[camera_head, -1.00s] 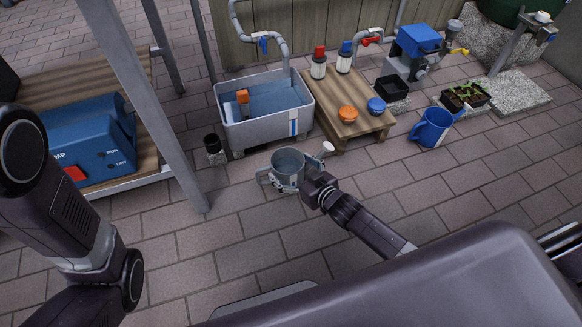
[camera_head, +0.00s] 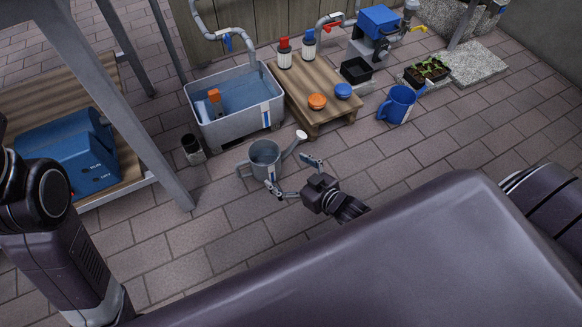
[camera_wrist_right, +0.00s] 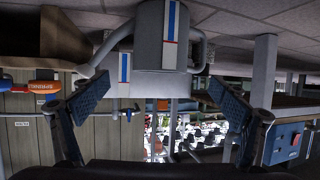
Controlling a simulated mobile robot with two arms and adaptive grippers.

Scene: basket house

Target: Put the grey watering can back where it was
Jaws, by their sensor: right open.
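The grey watering can (camera_head: 265,158) stands upright on the paving in front of the water basin, with its spout toward the right. It also shows in the right wrist view (camera_wrist_right: 150,36), upside down there, with a white, blue and red stripe on its side. My right gripper (camera_head: 292,174) is open and empty. Its spread fingers are on the near right side of the can, apart from it as far as I can tell. In the right wrist view the fingers (camera_wrist_right: 160,98) frame a gap with the can beyond. My left gripper is out of view; only my left arm shows.
The grey basin (camera_head: 225,131) holds water. A low wooden table (camera_head: 318,88) carries bottles and orange and blue lids. A blue jug (camera_head: 398,103) stands on the paving at right. A small dark cup (camera_head: 192,150) and a metal post (camera_head: 130,124) are at left.

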